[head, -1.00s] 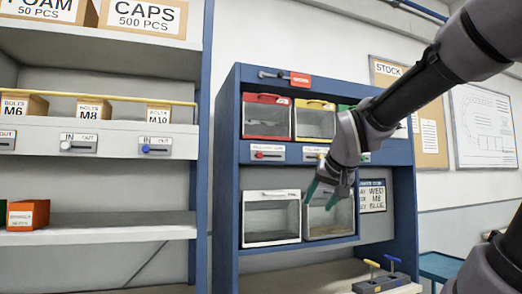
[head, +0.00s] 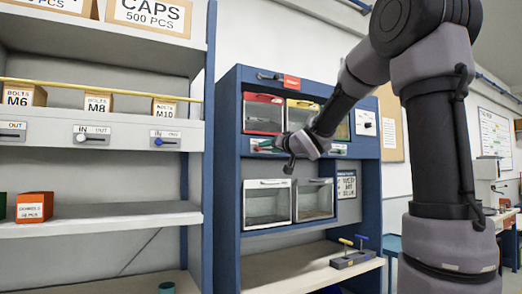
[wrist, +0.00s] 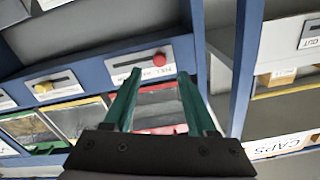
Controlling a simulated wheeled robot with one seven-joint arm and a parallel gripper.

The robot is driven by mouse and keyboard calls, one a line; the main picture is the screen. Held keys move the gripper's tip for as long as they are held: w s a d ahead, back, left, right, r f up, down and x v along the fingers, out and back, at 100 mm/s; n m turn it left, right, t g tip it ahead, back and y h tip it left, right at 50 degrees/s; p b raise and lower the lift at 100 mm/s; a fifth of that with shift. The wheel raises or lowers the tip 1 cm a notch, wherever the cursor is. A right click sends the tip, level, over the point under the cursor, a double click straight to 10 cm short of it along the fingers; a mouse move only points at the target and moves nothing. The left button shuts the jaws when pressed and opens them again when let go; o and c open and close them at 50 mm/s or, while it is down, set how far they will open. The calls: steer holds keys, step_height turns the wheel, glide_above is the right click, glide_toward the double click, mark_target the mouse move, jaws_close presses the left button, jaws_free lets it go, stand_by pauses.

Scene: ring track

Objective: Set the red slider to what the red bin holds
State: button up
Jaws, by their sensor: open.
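The red slider (wrist: 160,59) is a round red knob on a pale plate (wrist: 124,73) with a dark slot. In the wrist view the knob sits at the slot's right end. The red bin (head: 263,113) has a red top and a clear front, in the blue cabinet's upper row at left. It also shows in the wrist view between my fingers (wrist: 160,101); its contents cannot be made out. My gripper (wrist: 160,73) is open and empty, its teal fingertips pointing toward the slider plate.
A yellow slider (wrist: 43,87) sits beside the red one. Two clear bins (head: 267,203) stand on the lower cabinet shelf. A block with yellow and blue handles (head: 352,259) is on the bench. A rack with IN/OUT sliders (head: 96,136) stands at left.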

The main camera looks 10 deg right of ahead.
mark_target(260, 149)
steer(key=x, duration=0.7)
steer(key=shift+f, duration=0.1)
steer(key=shift+s, duration=0.1)
jaws_close()
steer(key=shift+d, duration=0.1)
stand_by(1.0)
